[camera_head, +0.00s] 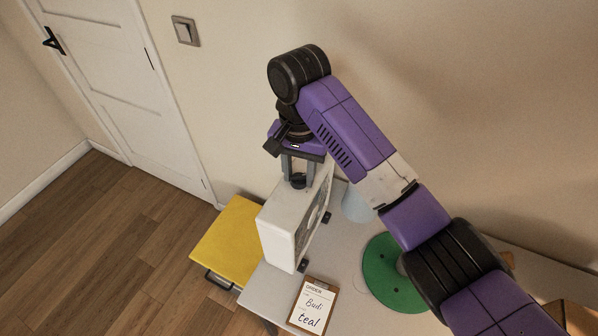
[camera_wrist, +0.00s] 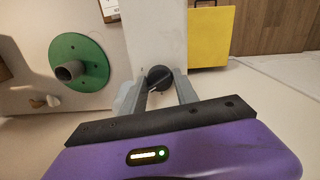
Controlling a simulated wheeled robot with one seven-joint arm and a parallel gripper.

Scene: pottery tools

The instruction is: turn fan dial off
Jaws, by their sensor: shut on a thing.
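The white box fan (camera_head: 277,236) stands upright near the left end of the table, its grille facing right in the head view. Its black round dial (camera_wrist: 158,76) sits on the top face, and the fan's pale top (camera_wrist: 157,32) stretches away from it in the wrist view. My gripper (camera_head: 298,182) points down from above, with its two grey fingers shut on the dial from both sides. The dial's lower part is partly hidden by the fingers in the head view. I cannot read its setting.
The grey table (camera_head: 345,275) carries a green disc (camera_head: 385,262) with a grey tube, a pale blue cone-like object (camera_head: 356,204) and a clipboard (camera_head: 312,306) reading "Budi teal". A yellow-topped piece (camera_head: 228,240) stands left of the table. The wall is close behind.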

